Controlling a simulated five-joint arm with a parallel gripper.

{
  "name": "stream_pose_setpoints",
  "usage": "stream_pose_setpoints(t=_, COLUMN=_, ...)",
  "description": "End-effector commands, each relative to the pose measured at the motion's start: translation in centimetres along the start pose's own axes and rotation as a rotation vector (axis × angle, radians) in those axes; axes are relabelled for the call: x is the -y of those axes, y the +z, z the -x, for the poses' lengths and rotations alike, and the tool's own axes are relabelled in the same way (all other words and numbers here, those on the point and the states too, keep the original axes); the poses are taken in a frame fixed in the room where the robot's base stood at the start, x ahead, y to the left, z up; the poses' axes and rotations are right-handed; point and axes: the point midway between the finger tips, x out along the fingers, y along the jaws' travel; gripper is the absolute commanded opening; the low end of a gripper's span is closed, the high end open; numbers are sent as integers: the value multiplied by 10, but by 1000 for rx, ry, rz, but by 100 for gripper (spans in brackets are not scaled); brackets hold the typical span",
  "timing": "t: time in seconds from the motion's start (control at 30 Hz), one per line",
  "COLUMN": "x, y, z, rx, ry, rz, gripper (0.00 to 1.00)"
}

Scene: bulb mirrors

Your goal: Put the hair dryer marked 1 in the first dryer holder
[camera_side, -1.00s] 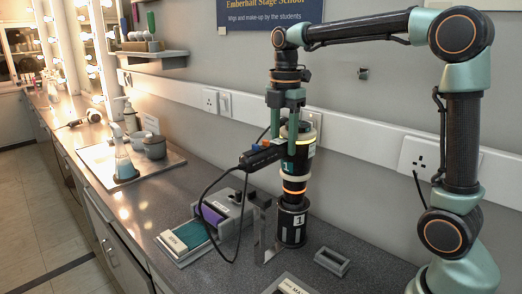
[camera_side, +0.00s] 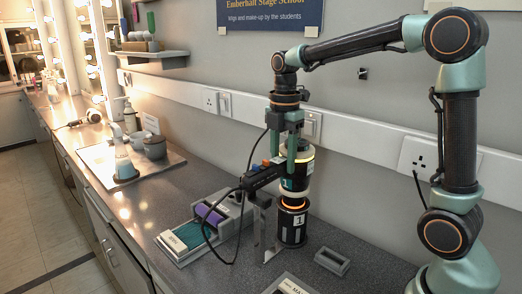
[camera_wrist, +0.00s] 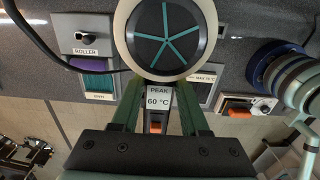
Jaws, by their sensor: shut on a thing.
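In the side view, the hair dryer (camera_side: 296,184) is held upright by my gripper (camera_side: 291,160). In the wrist view, the dryer's round end (camera_wrist: 165,36) shows a cream rim and teal spokes between my fingers. A label below it reads PEAK 60 °C. The holder is hidden there.
A grey box with teal and purple pads (camera_side: 188,236) stands left of the holder. A small grey frame (camera_side: 332,261) and a box labelled MAX (camera_side: 288,286) lie at the right and front. A black cable loops left of my gripper. The wall is close behind.

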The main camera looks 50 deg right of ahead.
Motion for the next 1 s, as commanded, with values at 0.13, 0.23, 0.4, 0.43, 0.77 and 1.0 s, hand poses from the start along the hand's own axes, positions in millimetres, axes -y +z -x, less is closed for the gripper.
stream_pose_setpoints(t=0.13, x=0, y=0, z=-8, rx=0, ry=2, rz=0, gripper=0)
stream_pose_setpoints(t=0.23, x=0, y=0, z=-14, rx=0, ry=3, rz=0, gripper=0)
stream_pose_setpoints(t=0.4, x=0, y=0, z=-24, rx=0, ry=3, rz=0, gripper=0)
stream_pose_setpoints(t=0.43, x=0, y=0, z=-26, rx=0, ry=2, rz=0, gripper=0)
stream_pose_setpoints(t=0.77, x=0, y=0, z=-37, rx=0, ry=4, rz=0, gripper=71)
stream_pose_setpoints(t=1.0, x=0, y=0, z=-38, rx=0, ry=2, rz=0, gripper=80)
